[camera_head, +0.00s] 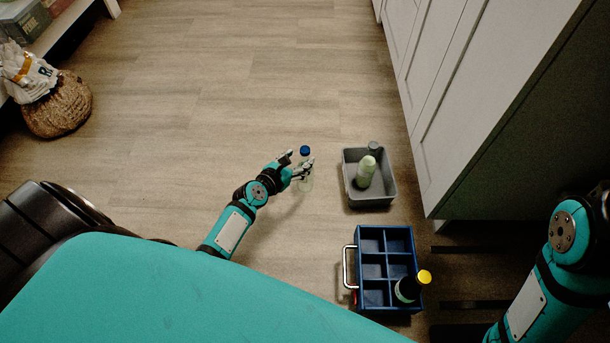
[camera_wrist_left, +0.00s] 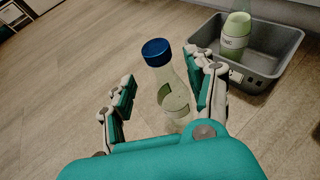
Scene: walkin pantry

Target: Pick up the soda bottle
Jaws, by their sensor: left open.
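The soda bottle (camera_head: 305,172) is clear with a blue cap and stands upright on the floor.
A grey bin (camera_head: 376,202) holding a pale green bottle (camera_head: 366,171) stands right of the soda bottle. A blue divided crate (camera_head: 384,230) with a dark, yellow-capped bottle (camera_head: 407,289) is nearer me. White cabinets (camera_head: 455,90) line the right. Floor behind is clear.

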